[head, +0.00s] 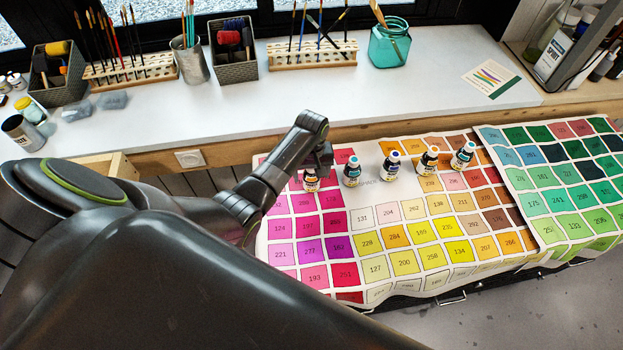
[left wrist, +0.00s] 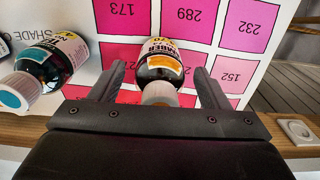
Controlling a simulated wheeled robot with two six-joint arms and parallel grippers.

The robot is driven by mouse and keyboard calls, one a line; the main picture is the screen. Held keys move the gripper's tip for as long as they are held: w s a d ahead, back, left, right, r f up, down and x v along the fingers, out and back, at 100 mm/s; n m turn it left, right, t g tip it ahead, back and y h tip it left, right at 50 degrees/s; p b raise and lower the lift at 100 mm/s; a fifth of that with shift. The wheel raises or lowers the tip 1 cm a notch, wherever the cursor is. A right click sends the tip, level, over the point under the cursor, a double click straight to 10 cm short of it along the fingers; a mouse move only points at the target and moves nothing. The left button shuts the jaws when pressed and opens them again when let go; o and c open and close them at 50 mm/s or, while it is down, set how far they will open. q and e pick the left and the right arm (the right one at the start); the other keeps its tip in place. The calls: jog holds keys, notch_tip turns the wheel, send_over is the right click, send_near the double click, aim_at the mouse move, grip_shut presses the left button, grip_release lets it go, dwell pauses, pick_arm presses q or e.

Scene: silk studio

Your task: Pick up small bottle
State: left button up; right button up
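Several small bottles with coloured caps stand in a row on the colour chart (head: 400,262). The leftmost one, an amber-labelled bottle (head: 311,181), is right at my left gripper (head: 318,168). In the left wrist view this amber-labelled bottle (left wrist: 160,62) with a pale cap lies between the two open fingers of my left gripper (left wrist: 158,88), with gaps on both sides. A teal-capped bottle (head: 352,171) stands just right of it; it also shows in the left wrist view (left wrist: 48,62), at the left. Others are a blue-capped bottle (head: 392,165), an orange-labelled bottle (head: 428,160) and a bottle at the right (head: 463,155).
A white counter (head: 270,105) runs behind the chart, with brush racks (head: 312,55), dark baskets (head: 233,47), a metal cup (head: 189,60) and a teal jar (head: 389,45). A second chart (head: 560,170) in greens lies at the right.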

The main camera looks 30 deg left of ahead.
pick_arm(q)
jog(key=c, duration=1)
jog(key=shift+c, duration=0.2)
